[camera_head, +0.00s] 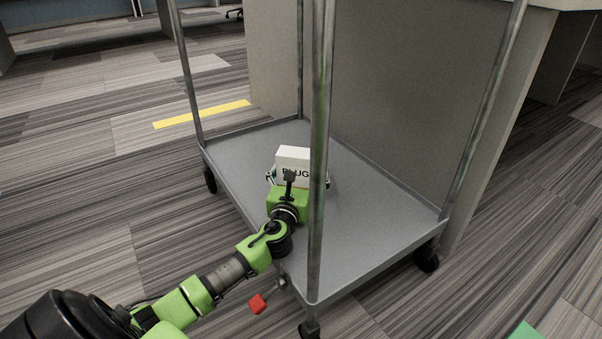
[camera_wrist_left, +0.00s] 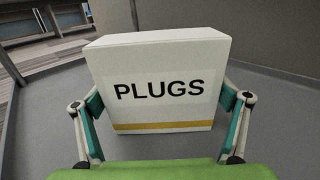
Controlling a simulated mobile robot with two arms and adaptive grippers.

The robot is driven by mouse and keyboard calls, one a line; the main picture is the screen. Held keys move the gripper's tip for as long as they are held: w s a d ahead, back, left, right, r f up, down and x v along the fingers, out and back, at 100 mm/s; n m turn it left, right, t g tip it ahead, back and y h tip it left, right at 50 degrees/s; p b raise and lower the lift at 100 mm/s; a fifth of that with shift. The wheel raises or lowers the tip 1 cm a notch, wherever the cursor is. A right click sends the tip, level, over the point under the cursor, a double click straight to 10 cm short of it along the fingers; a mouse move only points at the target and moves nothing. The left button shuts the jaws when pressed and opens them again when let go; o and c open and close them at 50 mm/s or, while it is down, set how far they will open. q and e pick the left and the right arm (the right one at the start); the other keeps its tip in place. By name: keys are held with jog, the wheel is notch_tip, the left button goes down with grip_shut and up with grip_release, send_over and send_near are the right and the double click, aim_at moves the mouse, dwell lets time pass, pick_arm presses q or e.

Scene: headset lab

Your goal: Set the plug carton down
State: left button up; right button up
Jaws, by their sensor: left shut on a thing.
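The plug carton (camera_head: 294,158) is a white box with "PLUGS" in black on its face. It stands upright over the grey lower shelf (camera_head: 365,215) of a metal cart. My left gripper (camera_head: 298,180) reaches in over the shelf's near left edge and is shut on the carton. In the left wrist view the carton (camera_wrist_left: 160,85) sits between the two fingers, one at each side, with a yellow stripe near its bottom. I cannot tell whether its base touches the shelf. My right gripper is not in view.
A cart post (camera_head: 318,150) rises close to the right of my left gripper. Other posts stand at the shelf's corners, and a low rim runs round it. A grey panel (camera_head: 400,95) stands behind. The shelf's right part is bare. A red piece (camera_head: 258,303) shows beside the near edge.

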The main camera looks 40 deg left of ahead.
aim_at(299, 176)
pick_arm(q)
jog(key=o, duration=1.2)
jog(key=shift+f, duration=0.1)
jog(key=shift+c, duration=0.2)
jog(key=shift+s+d+r+p, duration=0.1)
jog(key=shift+s+r+p, duration=0.1)
jog(key=shift+s+p, duration=0.1)
jog(key=p+v, duration=0.3)
jog(key=v, duration=0.2)
jog(key=shift+s+d, duration=0.2)
jog(key=shift+s, duration=0.15)
jog(key=shift+s+d+p, duration=0.2)
jog(key=shift+s+p, duration=0.2)
jog(key=shift+s, duration=0.15)
